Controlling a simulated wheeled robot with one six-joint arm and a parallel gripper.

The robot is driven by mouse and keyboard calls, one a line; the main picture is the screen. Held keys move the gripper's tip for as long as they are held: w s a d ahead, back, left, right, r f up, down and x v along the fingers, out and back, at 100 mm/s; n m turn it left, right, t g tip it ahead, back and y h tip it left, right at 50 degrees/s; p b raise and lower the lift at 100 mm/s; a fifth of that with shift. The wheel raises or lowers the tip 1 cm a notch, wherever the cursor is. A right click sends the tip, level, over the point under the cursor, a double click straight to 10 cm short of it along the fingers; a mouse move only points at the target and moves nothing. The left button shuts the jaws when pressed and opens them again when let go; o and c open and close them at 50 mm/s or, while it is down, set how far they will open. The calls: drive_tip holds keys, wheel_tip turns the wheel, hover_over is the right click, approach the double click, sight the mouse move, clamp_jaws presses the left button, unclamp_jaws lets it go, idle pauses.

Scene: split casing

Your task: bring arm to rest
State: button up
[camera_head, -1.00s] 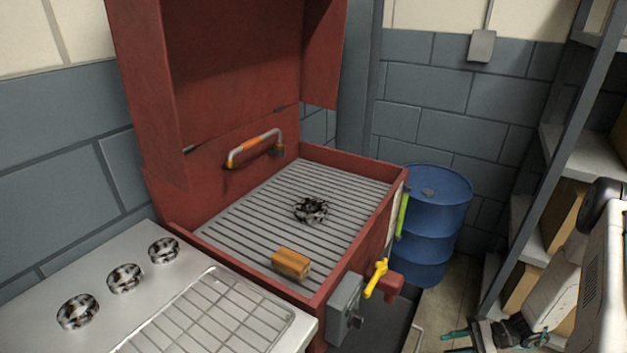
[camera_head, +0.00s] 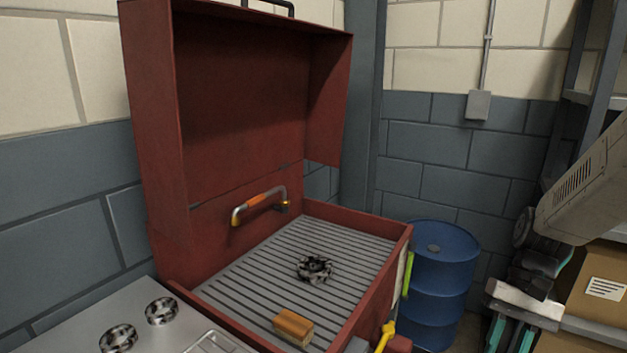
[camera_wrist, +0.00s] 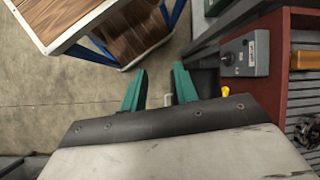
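My gripper (camera_wrist: 159,80) shows in the wrist view with its two green fingers apart and nothing between them. Bare floor and a small pale handle show beyond the gap. In the head view my gripper (camera_head: 509,335) is at the lower right edge, with its green fingers partly cut off by the frame. My arm shows above it, folded near the brown box, and my gripper is clear of the red cabinet (camera_head: 163,150).
The cabinet's lid is up. On its slatted tray (camera_head: 265,285) lie an orange-brown block (camera_head: 293,327) and a dark finned part (camera_head: 315,268). A blue barrel (camera_head: 440,270) stands beside it. A shelf with a brown box (camera_head: 600,290) is at the right. A wood-topped table (camera_wrist: 100,30) shows in the wrist view.

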drive_tip(key=s+a+r+n+t+h, duration=0.2)
drive_tip(key=s+a+r+t, duration=0.1)
drive_tip(key=s+r, duration=0.2)
drive_tip(key=s+a+r+n+t+h, duration=0.2)
drive_tip(key=s+a+r+t, duration=0.1)
drive_tip(key=s+r, duration=0.3)
wheel_tip(320, 180, up, 2)
drive_tip(key=shift+a+r+h, duration=0.2)
drive_tip(key=shift+a+h, duration=0.1)
drive_tip(key=shift+a, duration=0.05)
drive_tip(key=shift+a, duration=0.1)
